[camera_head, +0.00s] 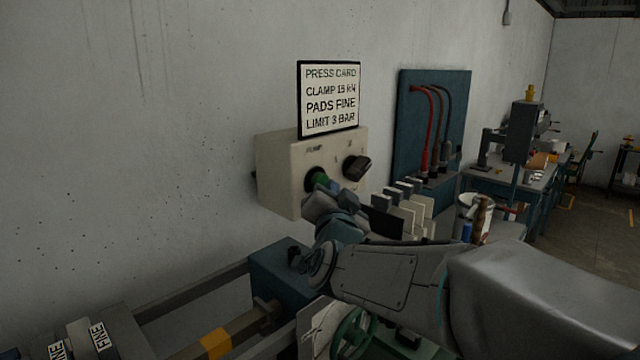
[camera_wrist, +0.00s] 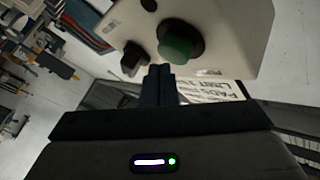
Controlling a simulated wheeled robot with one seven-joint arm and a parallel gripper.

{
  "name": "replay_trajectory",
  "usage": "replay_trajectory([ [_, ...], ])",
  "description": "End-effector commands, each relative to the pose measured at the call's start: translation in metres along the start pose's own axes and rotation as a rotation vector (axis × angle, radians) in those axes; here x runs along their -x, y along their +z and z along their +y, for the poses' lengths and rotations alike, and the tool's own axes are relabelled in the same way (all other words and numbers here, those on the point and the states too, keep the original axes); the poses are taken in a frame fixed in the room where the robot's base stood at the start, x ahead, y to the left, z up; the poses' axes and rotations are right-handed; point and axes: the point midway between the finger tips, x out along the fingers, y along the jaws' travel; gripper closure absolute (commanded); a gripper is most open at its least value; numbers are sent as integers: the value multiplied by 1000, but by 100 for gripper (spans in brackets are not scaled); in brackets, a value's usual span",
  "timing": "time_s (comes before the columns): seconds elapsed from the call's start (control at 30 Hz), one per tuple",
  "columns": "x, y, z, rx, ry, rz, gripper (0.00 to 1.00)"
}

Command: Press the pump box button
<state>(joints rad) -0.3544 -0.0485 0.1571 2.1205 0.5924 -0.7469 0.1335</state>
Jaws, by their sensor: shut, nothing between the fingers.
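The pump box (camera_head: 282,176) is a cream box on the wall, with a green button (camera_head: 317,178) in a dark collar and a black knob (camera_head: 357,167) to its right. My gripper (camera_head: 328,188) is in front of the box, close to the green button and partly covering it. In the wrist view the green button (camera_wrist: 180,41) shows large on the box face (camera_wrist: 235,30), and the black knob (camera_wrist: 133,57) is to its left. My shut, empty fingertips (camera_wrist: 161,70) appear just beside the button's edge. I cannot tell whether they touch it.
A sign (camera_head: 330,99) stands above the box. A blue panel (camera_head: 433,115) with red and dark hoses is to the right. Upright cards (camera_head: 408,210) and a white bucket (camera_head: 474,212) are right of my gripper. A green handwheel (camera_head: 354,334) is below.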

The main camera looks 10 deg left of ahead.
Motion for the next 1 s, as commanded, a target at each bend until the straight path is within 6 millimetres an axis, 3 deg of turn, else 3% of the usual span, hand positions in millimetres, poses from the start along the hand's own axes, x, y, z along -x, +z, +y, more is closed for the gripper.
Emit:
replay_trajectory([
  [1.0,-6,4,-4,0,1,0,100],
])
